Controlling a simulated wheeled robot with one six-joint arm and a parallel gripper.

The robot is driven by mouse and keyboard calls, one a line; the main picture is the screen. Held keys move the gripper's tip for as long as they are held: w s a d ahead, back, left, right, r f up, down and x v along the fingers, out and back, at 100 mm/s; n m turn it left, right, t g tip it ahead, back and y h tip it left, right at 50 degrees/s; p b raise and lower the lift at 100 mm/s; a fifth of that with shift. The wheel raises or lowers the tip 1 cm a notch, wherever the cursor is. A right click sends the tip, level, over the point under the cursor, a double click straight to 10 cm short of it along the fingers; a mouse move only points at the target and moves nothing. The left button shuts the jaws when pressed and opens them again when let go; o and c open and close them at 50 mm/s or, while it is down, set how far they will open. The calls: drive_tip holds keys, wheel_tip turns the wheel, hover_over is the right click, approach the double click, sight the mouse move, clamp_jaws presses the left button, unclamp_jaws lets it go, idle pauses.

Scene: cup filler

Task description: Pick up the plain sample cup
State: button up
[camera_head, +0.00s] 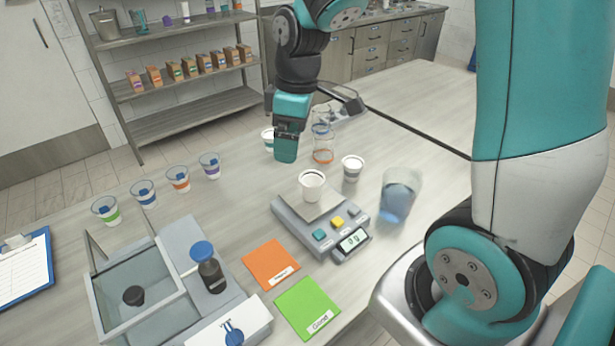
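A plain white cup (312,187) stands upright on the plate of the grey scale (285,212). A second whitish cup (352,169) stands upright on the table just right of and behind the scale. I cannot tell which of these two is the sample cup. Another small cup (267,141) with a teal band is partly hidden behind my gripper. My gripper (286,158) points down above the table, behind and left of the scale, apart from the two white cups. Its fingers show from the side, so I cannot tell whether it is open, and I see nothing held.
Several cups with coloured bands (178,182) stand in a row at left. A clear stacked vessel (322,143) stands right of my gripper, and a jug of blue liquid (398,198) right of the scale. A glass-walled box (135,290), dark bottle (210,275), orange card (270,264) and green card (308,306) lie in front.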

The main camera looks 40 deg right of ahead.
drive_tip(key=n+h+p, duration=0.1)
hover_over(312, 178)
wheel_tip(312, 178, down, 3)
drive_tip(key=shift+g, duration=0.3)
drive_tip(key=f, duration=0.3)
drive_tip(key=f+p, duration=0.1)
drive_tip(key=f, duration=0.3)
drive_tip(key=f+p, duration=0.1)
drive_tip(key=f, duration=0.3)
drive_tip(key=shift+s+f, duration=0.1)
drive_tip(key=shift+s, duration=0.25)
drive_tip(key=shift+w+f+p, duration=0.2)
drive_tip(key=shift+f+p, duration=0.6)
drive_tip(key=shift+f, duration=0.7)
drive_tip(key=shift+w+f+p, duration=0.15)
drive_tip(key=shift+f+p, duration=0.6)
drive_tip(key=shift+f, duration=0.75)
drive_tip(key=c, duration=1)
drive_tip(key=shift+c, duration=0.2)
